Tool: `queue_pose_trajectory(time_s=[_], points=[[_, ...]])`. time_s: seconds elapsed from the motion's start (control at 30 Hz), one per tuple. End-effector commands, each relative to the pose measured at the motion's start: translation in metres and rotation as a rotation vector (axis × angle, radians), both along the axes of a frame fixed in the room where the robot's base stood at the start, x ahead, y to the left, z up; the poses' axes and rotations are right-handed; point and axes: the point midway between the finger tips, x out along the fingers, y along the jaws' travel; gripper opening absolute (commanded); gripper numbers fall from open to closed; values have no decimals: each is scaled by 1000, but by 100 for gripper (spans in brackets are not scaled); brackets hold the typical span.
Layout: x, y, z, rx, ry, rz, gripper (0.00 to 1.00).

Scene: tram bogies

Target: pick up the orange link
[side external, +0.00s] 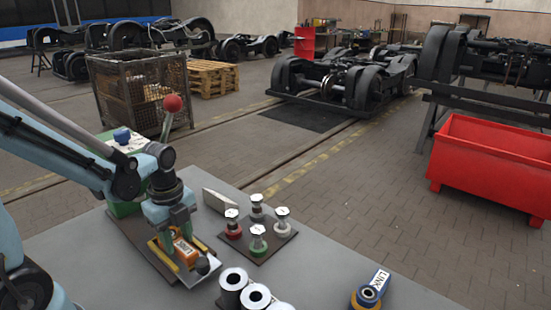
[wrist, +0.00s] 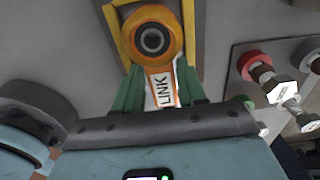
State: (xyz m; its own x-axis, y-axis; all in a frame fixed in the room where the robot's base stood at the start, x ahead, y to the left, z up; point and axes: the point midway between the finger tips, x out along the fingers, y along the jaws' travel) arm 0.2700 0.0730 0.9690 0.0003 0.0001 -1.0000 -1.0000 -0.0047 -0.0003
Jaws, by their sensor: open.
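The orange link (side external: 184,247) lies on a dark plate with yellow edge strips (side external: 163,262) at the near left of the grey table. In the wrist view the orange link (wrist: 152,38) shows its round eye at the top, and its white label reading LINK points toward my gripper. My gripper (wrist: 160,85) is open, with one green finger on each side of the labelled part. I cannot tell whether the fingers touch it. In the side view my gripper (side external: 178,228) is low over the link and hides part of it.
A plate with several colour-marked bolts (side external: 258,240) stands right of my gripper. A grey wedge-like block (side external: 220,203) is behind it. Black-and-white cylinders (side external: 233,287) stand in front.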

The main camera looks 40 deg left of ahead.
Motion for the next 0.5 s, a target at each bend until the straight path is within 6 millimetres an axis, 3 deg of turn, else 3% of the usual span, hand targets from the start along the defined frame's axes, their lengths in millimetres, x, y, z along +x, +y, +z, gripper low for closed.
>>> queue_pose_trajectory(time_s=[0.37, 0.5], points=[[0, 0, -6, 0, 0, 0, 40], [0, 0, -6, 0, 0, 0, 20]])
